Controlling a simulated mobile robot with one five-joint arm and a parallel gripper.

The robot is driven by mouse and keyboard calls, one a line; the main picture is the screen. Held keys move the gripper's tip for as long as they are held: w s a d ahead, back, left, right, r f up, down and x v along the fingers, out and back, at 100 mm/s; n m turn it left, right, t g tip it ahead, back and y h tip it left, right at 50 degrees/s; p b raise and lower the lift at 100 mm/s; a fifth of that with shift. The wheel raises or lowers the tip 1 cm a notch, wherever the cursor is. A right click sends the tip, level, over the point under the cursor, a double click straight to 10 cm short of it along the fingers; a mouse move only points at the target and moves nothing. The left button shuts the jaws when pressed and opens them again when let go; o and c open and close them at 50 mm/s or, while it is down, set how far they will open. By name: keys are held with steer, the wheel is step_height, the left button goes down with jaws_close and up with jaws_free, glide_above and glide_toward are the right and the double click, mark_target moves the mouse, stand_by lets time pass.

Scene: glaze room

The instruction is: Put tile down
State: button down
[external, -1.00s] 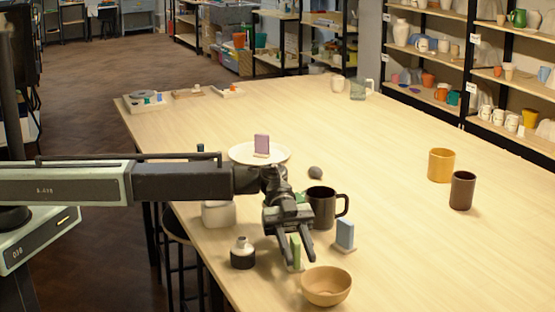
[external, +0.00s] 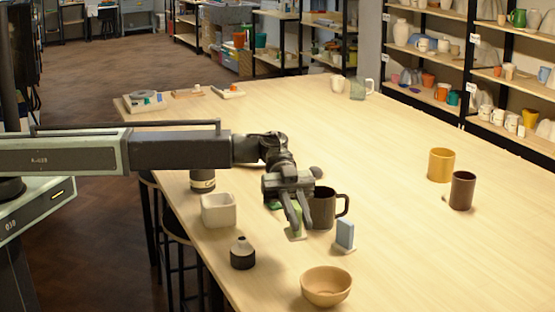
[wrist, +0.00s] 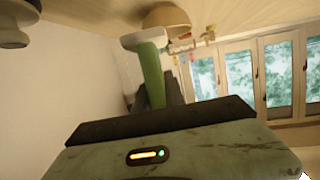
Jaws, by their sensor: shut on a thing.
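A green upright tile (external: 297,227) with a pale foot is between the fingers of my gripper (external: 297,227) in the external view. My gripper is shut on it, just left of the dark mug. The tile is upright, with its foot low over the table; I cannot tell whether it touches. In the wrist view the green tile (wrist: 152,75) and its pale foot (wrist: 141,38) stand out from my gripper. A blue tile (external: 345,233) on a pale foot stands on the table to the right.
The dark mug (external: 322,207) is close beside my gripper. A tan bowl (external: 326,286), a small dark bottle (external: 242,253) and a white square pot (external: 218,210) stand nearer. A yellow cup (external: 441,164) and a brown cup (external: 462,190) stand right. The table's middle is clear.

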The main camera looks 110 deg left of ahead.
steer(key=shift+r, duration=0.9)
